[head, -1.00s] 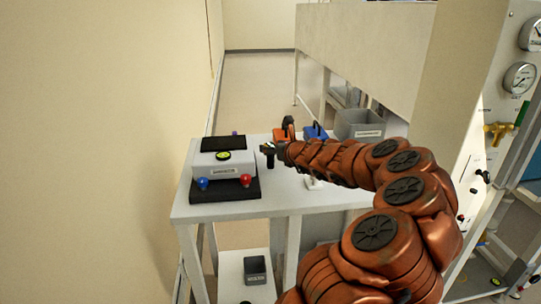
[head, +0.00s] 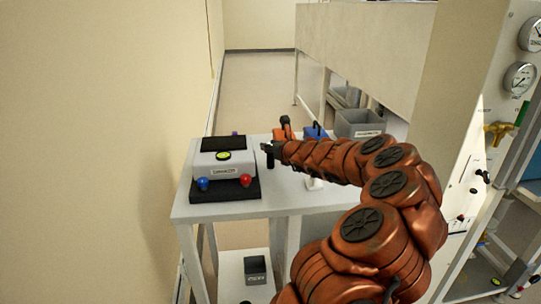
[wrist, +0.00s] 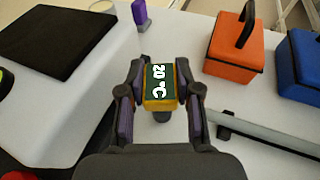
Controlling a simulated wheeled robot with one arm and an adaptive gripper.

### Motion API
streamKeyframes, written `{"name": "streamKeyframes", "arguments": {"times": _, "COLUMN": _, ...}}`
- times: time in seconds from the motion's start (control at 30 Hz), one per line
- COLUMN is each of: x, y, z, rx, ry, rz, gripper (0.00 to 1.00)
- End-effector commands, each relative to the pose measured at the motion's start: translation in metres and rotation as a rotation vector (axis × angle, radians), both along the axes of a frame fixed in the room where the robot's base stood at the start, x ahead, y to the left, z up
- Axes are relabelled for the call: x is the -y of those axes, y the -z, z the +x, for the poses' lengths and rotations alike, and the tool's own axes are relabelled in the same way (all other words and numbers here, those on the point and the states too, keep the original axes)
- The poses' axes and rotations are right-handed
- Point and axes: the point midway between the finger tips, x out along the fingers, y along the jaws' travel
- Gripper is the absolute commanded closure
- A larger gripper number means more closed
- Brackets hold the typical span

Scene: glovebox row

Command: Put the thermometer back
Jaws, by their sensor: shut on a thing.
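The thermometer is a small yellow-edged block (wrist: 160,85) with a dark green face reading "20 °C" in the wrist view. My gripper (wrist: 160,92) is shut on it, one finger on each side. A dark round part shows just below the block. In the head view my gripper (head: 268,147) is over the white table (head: 225,208), right of the white instrument; the thermometer's face is not readable there, and a dark upright shape hangs below the fingers. I cannot tell whether it touches the table.
The white instrument (head: 211,168) has a black top, with a blue and a red knob in front. An orange box (wrist: 234,52) and a blue box (wrist: 301,65) with black handles stand behind. A grey rod (wrist: 268,130) lies at right. A purple object (wrist: 140,13) stands behind.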

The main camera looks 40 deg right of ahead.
Motion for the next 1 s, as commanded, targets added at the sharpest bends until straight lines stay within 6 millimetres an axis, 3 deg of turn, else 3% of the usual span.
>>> {"name": "streamKeyframes", "arguments": {"times": 0.1, "x": 0.000, "y": 0.000, "z": 0.000, "rx": 0.000, "ry": 0.000, "rz": 0.000, "gripper": 1.00}}
{"name": "streamKeyframes", "arguments": {"times": 0.47, "x": 0.000, "y": -0.004, "z": 0.000, "rx": 0.000, "ry": 0.000, "rz": -0.001, "gripper": 1.00}}
{"name": "streamKeyframes", "arguments": {"times": 1.0, "x": 0.000, "y": -0.078, "z": 0.000, "rx": -0.001, "ry": 0.000, "rz": -0.004, "gripper": 1.00}}
